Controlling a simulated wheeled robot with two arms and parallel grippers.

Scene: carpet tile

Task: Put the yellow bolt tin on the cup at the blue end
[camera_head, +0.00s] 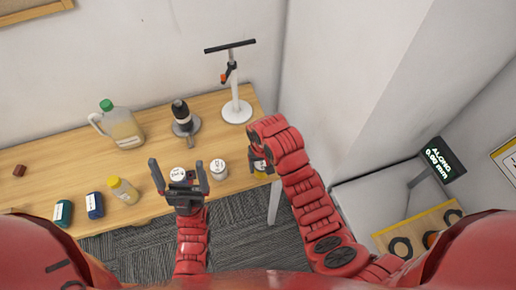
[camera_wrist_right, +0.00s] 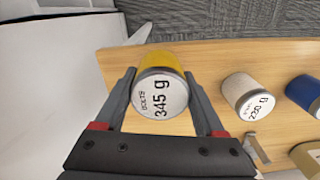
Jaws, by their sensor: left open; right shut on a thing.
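The yellow bolt tin (camera_wrist_right: 163,61) is between the fingers of my right gripper (camera_wrist_right: 160,78) in the right wrist view. Its white lid reads "BOLTS 345 g". In the head view, its yellow side (camera_head: 262,175) shows just below my right gripper (camera_head: 259,162), near the table's right end. I cannot tell if it touches the table. My left gripper (camera_head: 178,164) is open, in front of a white-lidded tin. A wooden board (camera_head: 415,232) with dark rings lies at the lower right; my body partly hides it. No blue end shows on it.
A display (camera_head: 440,161) reads "ALONG 0.00 mm". A wall stands behind.

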